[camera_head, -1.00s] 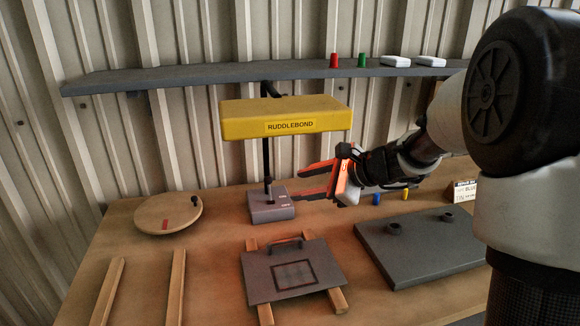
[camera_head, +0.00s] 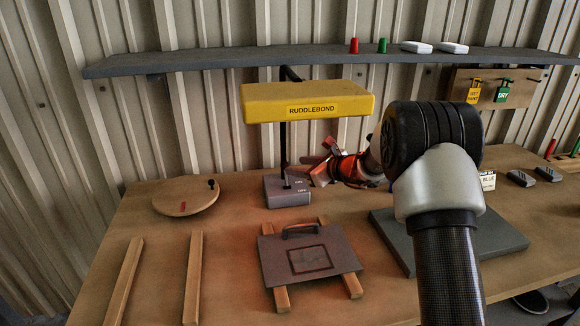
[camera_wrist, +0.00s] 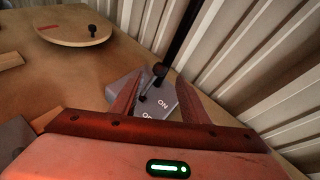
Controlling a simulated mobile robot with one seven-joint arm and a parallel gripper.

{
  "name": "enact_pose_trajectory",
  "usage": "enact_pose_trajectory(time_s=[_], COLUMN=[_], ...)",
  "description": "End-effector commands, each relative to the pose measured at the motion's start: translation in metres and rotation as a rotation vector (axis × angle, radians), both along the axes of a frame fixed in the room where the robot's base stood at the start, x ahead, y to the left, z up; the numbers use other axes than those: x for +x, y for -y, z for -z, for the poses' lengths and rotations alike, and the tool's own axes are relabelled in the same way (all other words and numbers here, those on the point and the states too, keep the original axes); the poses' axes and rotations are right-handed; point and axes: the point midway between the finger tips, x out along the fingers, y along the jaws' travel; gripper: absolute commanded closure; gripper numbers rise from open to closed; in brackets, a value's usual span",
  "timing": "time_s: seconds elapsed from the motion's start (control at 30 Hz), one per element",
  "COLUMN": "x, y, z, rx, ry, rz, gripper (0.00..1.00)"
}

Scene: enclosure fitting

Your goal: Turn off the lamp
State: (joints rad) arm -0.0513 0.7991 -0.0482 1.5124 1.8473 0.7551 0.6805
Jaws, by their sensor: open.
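The lamp has a yellow head (camera_head: 308,103) marked RUDDLEBOND on a black post above a grey base box (camera_head: 287,192). In the wrist view the base (camera_wrist: 160,104) shows a dark toggle lever and a white ON label, with a second label partly hidden by my gripper. My gripper (camera_head: 318,172) is open just right of the base. In the wrist view my gripper's fingers (camera_wrist: 156,95) stand on either side of the base's lever area, with nothing clearly held. I cannot tell whether they touch the lever.
A round wooden disc (camera_head: 186,197) lies left of the lamp. A grey plate with a handle (camera_head: 309,262) rests on wooden rails in front. A dark slab (camera_head: 470,238) lies to the right. A shelf (camera_head: 220,67) runs above along the corrugated wall.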

Motion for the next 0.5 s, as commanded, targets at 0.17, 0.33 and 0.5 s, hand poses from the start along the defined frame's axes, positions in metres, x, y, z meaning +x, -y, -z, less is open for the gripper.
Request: enact_pose_trajectory(time_s=[0.17, 0.33, 0.5], x=[0.021, 0.032, 0.035], y=[-0.022, -0.032, -0.035], z=[0.012, 0.019, 0.02], rx=[-0.001, -0.001, -0.001], ry=[0.001, 0.0, 0.0], rz=[-0.002, 0.0, 0.001], gripper=[0.59, 0.59, 0.59])
